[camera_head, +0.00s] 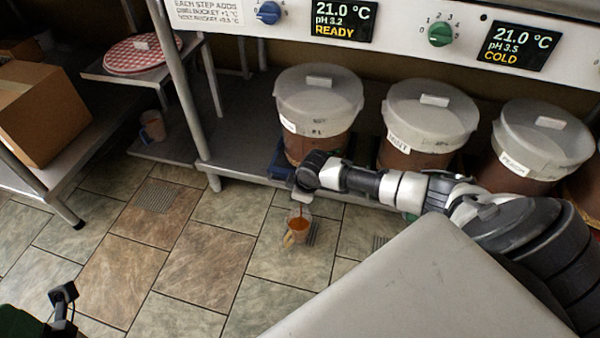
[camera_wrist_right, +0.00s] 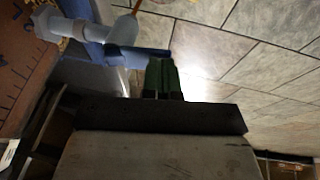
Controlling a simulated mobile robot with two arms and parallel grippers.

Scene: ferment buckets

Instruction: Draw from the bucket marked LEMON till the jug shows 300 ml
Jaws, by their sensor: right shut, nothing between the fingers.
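The jug (camera_head: 298,229) is clear and holds orange-brown liquid below the leftmost bucket (camera_head: 318,108). Its scale is too small to read. A thin brown stream falls towards it; it also shows in the wrist view (camera_wrist_right: 136,6). The bucket's label is turned aside and unreadable. My right gripper (camera_head: 303,182) is beside the tap below this bucket. In the wrist view its green fingers (camera_wrist_right: 161,77) are shut and empty, close against the blue tap lever (camera_wrist_right: 150,53); contact is unclear. A dark part (camera_head: 63,296) at lower left may be my left gripper.
Lidded buckets labelled apparently MINT (camera_head: 428,122) and, unclearly, another (camera_head: 540,142) stand to the right. A control panel (camera_head: 400,25) with dials and READY and COLD displays hangs above. A cardboard box (camera_head: 40,115) is at left. The tiled floor (camera_head: 180,270) is mostly clear.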

